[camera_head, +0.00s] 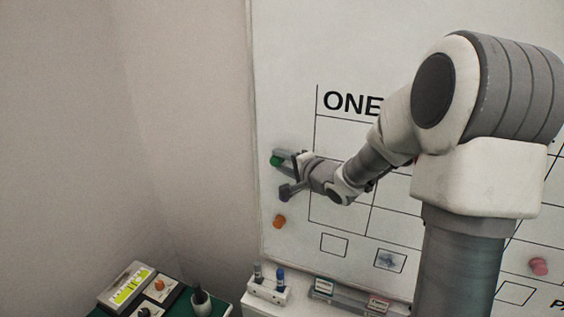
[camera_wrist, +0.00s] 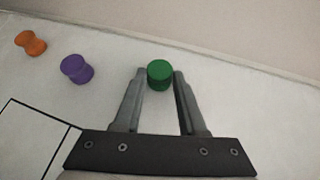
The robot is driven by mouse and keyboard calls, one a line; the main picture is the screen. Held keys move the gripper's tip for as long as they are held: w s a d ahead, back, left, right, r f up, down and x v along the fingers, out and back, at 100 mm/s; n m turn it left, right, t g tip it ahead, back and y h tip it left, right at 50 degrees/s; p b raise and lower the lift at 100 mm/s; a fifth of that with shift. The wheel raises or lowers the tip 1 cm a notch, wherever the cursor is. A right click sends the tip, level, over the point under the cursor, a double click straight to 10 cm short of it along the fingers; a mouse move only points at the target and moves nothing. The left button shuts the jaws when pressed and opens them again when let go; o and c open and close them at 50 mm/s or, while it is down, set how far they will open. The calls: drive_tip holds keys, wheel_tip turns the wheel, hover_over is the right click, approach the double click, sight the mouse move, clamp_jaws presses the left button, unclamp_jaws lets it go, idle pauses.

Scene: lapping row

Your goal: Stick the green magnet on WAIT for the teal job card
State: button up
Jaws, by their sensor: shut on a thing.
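My gripper (camera_head: 282,174) is at the left margin of the whiteboard, left of the ruled grid. It is shut on the green magnet (camera_wrist: 159,75), which sits between the two fingertips in the wrist view. The green magnet also shows in the head view (camera_head: 275,160). It is at or very close to the board; I cannot tell whether it touches. The grid (camera_head: 343,165) shows the heading "ONE", partly covered by my arm. No word WAIT is readable. A small card with a teal-looking edge (camera_head: 324,286) stands in the ledge below the board.
A purple magnet (camera_wrist: 77,69) and an orange magnet (camera_wrist: 31,43) are on the board beside my gripper. A pink magnet (camera_head: 539,266) is at lower right. A marker holder (camera_head: 267,291) and a red-edged card (camera_head: 378,303) stand below. My arm hides much of the grid.

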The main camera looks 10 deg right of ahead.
clamp_jaws()
drive_tip(key=shift+s+a, duration=0.9)
drive_tip(key=shift+s, duration=0.3)
drive_tip(key=s+a, duration=0.3)
drive_tip(key=s, duration=0.2)
drive_tip(key=shift+a, duration=0.25)
idle(0.4)
idle(0.3)
